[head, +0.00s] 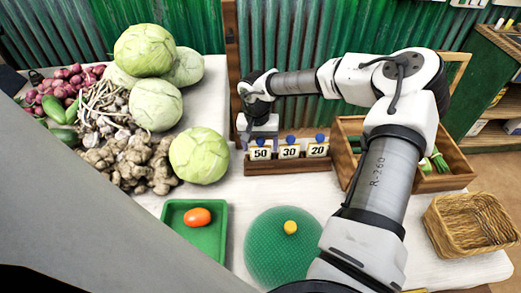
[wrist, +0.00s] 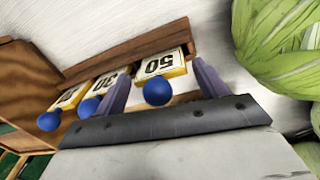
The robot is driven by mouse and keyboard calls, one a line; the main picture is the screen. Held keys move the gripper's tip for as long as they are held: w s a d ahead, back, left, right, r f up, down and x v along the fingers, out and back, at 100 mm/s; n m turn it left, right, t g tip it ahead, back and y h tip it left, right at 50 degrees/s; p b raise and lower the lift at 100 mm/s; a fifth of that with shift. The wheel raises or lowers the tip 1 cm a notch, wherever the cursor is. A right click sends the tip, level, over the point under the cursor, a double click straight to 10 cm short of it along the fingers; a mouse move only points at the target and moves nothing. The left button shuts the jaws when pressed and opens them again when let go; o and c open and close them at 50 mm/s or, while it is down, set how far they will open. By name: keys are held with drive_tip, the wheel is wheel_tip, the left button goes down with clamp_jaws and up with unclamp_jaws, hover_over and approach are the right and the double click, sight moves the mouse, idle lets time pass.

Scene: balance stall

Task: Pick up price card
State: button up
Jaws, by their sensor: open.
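Three price cards stand in a row in a wooden rack (head: 290,166), each yellow-edged and white-faced with a blue knob on top. The "50" card (head: 260,154) is at the left, the "30" card (head: 289,151) in the middle, the "20" card (head: 318,150) at the right. My gripper (head: 262,137) is just above the "50" card. In the wrist view, my open gripper (wrist: 161,70) has one finger to each side of the "50" card (wrist: 160,64) and its blue knob. Whether either finger touches the card cannot be told.
Cabbages (head: 199,155) and ginger (head: 128,160) lie left of the rack. A green tray (head: 182,245) with an orange-red tomato (head: 198,217) and a green round mat (head: 270,258) with a yellow piece (head: 290,227) are in front. A wooden crate (head: 440,182) stands right, near a wicker basket (head: 470,226).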

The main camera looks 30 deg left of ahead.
drive_tip(key=c, duration=0.7)
drive_tip(key=shift+w+r+b, duration=0.1)
drive_tip(key=shift+r+b, duration=0.25)
drive_tip(key=shift+r, duration=0.25)
wheel_tip(320, 180, up, 6)
drive_tip(key=shift+f+b, duration=0.15)
drive_tip(key=shift+b, duration=0.7)
drive_tip(key=s+d+b, duration=0.1)
drive_tip(key=s+d, duration=0.2)
drive_tip(key=s, duration=0.1)
drive_tip(key=s+d+b, duration=0.1)
drive_tip(key=s+d, duration=0.2)
drive_tip(key=s, duration=0.2)
drive_tip(key=s+d+b, duration=0.2)
drive_tip(key=s+d, duration=0.2)
drive_tip(key=shift+s, duration=0.15)
drive_tip(key=shift+c, duration=0.2)
drive_tip(key=r, duration=0.1)
drive_tip(key=r+p, duration=0.1)
drive_tip(key=s+d+r+p, duration=0.1)
drive_tip(key=shift+s+r, duration=0.1)
drive_tip(key=shift+r, duration=0.15)
